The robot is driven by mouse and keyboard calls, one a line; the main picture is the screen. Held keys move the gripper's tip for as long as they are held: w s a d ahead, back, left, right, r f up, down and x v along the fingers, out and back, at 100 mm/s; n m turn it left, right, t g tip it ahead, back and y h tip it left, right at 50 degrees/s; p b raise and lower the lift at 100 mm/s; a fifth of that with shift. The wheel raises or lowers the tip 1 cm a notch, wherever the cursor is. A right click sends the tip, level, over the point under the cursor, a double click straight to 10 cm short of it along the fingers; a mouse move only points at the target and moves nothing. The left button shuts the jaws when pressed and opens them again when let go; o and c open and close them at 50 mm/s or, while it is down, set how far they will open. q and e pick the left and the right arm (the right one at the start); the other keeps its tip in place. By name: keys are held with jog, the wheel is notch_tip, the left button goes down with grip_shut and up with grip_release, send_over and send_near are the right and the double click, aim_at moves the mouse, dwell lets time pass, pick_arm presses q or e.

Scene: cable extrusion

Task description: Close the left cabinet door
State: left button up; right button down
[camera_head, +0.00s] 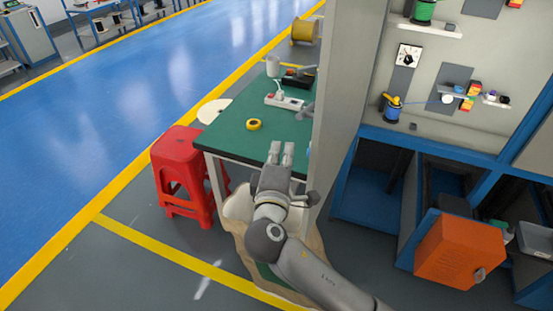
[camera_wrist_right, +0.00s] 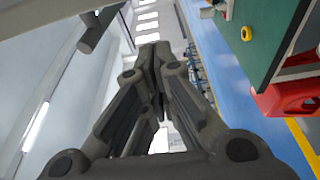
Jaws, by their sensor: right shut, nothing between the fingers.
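A blue-framed cabinet (camera_head: 440,150) stands at the right in the head view, with dark open compartments below its ledge. An orange door-like panel (camera_head: 452,252) with a grey knob or lock sticks out from the cabinet's lower front. It looks swung open, though I cannot make out its hinge. My right gripper (camera_head: 281,153) is over the front edge of the green table, left of the grey pillar and well away from the orange panel. Its fingers are together and empty in the wrist view (camera_wrist_right: 156,60). My left gripper is not in view.
A grey pillar (camera_head: 345,100) stands between my right gripper and the cabinet. The green table (camera_head: 225,130) holds a yellow tape roll (camera_head: 254,125) and a power strip (camera_head: 285,102). A red stool (camera_head: 180,165) stands left of it. The blue floor (camera_head: 130,110) is clear.

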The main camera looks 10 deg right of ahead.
jog(key=s+d+p, duration=0.1)
jog(key=s+d, duration=0.1)
jog(key=shift+s+d, duration=0.3)
jog(key=shift+f, duration=0.1)
